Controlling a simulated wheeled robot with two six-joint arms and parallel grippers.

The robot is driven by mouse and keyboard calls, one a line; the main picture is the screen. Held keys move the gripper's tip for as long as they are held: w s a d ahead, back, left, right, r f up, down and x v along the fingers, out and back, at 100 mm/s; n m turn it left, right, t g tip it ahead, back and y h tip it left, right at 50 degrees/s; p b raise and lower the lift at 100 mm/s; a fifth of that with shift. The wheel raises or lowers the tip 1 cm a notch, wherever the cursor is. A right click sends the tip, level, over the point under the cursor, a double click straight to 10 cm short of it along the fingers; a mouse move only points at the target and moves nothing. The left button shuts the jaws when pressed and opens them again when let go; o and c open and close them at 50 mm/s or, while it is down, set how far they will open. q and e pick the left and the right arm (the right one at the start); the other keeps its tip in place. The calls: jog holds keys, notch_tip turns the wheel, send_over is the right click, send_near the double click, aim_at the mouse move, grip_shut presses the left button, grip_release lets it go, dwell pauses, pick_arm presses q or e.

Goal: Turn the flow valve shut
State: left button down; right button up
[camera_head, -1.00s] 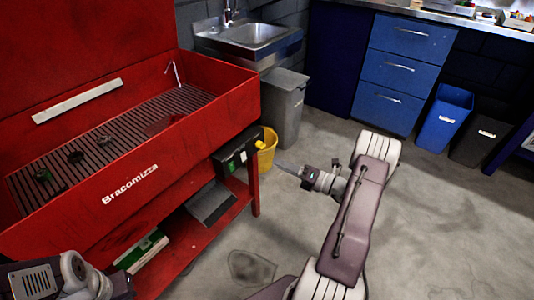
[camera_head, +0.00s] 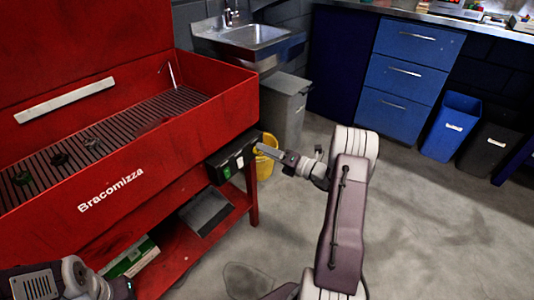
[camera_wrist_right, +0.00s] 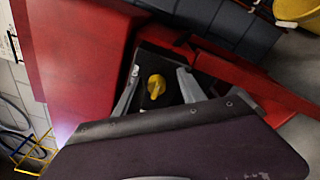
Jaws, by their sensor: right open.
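The flow valve is a yellow knob (camera_wrist_right: 156,86) on a dark box in the right wrist view. The dark box (camera_head: 232,158) is fixed to the right end of the red wash station's front in the head view. My right gripper (camera_head: 272,153) is open at the box's right end and hides the knob there. In the wrist view its two fingers (camera_wrist_right: 160,88) lie on either side of the knob, with gaps showing; contact cannot be seen. My left arm's wrist (camera_head: 85,280) is at the lower left; its fingertips do not show.
The red wash basin (camera_head: 200,118) stands above a lower shelf (camera_head: 228,215). A yellow bucket (camera_head: 265,167) and grey bin (camera_head: 287,105) are just behind my right gripper. Blue drawers (camera_head: 405,78) and two bins stand farther back. The floor to the right is clear.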

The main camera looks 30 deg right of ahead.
jog(key=shift+d+f, duration=0.1)
jog(key=shift+c, duration=1.3)
jog(key=shift+s, duration=0.1)
grip_shut()
